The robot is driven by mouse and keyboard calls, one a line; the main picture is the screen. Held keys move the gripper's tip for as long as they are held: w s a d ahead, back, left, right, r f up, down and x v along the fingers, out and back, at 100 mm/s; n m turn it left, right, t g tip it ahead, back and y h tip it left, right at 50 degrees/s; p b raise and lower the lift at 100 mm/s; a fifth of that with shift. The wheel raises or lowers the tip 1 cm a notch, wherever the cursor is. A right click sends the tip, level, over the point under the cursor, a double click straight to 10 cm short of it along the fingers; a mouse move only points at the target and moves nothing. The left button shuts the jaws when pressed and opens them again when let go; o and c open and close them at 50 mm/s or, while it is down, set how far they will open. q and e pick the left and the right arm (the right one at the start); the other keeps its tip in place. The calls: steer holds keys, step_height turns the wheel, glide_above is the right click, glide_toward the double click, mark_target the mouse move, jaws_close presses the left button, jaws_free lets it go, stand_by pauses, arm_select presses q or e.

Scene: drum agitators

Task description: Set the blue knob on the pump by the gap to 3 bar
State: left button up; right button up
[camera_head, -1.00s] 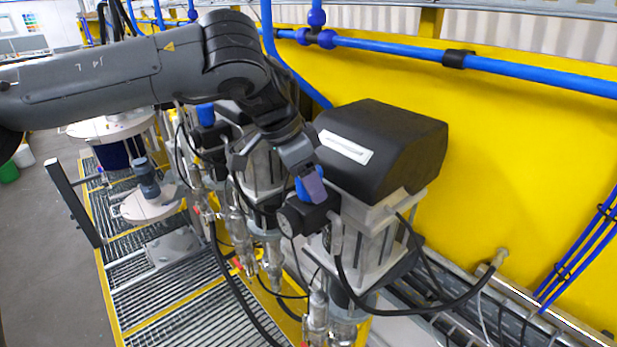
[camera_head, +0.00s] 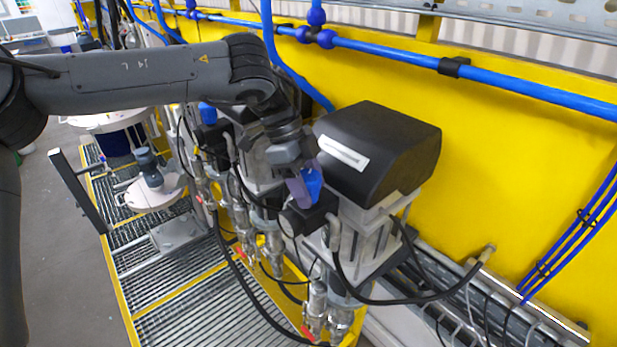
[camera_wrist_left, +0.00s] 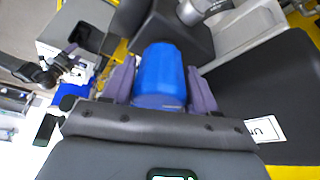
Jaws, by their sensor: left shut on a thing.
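The blue knob (camera_head: 312,182) sits on a small black regulator block (camera_head: 310,212) at the front of the nearest pump (camera_head: 378,150), which has a black cover with a white label. My left gripper (camera_head: 303,184) comes down from above and is shut on the knob. In the left wrist view the knob (camera_wrist_left: 160,75) sits between the two purple-grey fingers (camera_wrist_left: 160,84), one on each side. No gauge reading or scale can be read in these views. My right gripper is not in view.
Another pump with a blue knob (camera_head: 208,113) stands farther back on the left. Black hoses (camera_head: 400,300) loop below the nearest pump. A yellow wall (camera_head: 500,170) with blue pipes (camera_head: 530,80) runs behind. A grated walkway (camera_head: 190,300) lies in front.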

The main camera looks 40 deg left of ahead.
arm_select(q)
steer(key=shift+m, duration=0.3)
steer(key=o, duration=0.9)
steer(key=shift+o, duration=0.2)
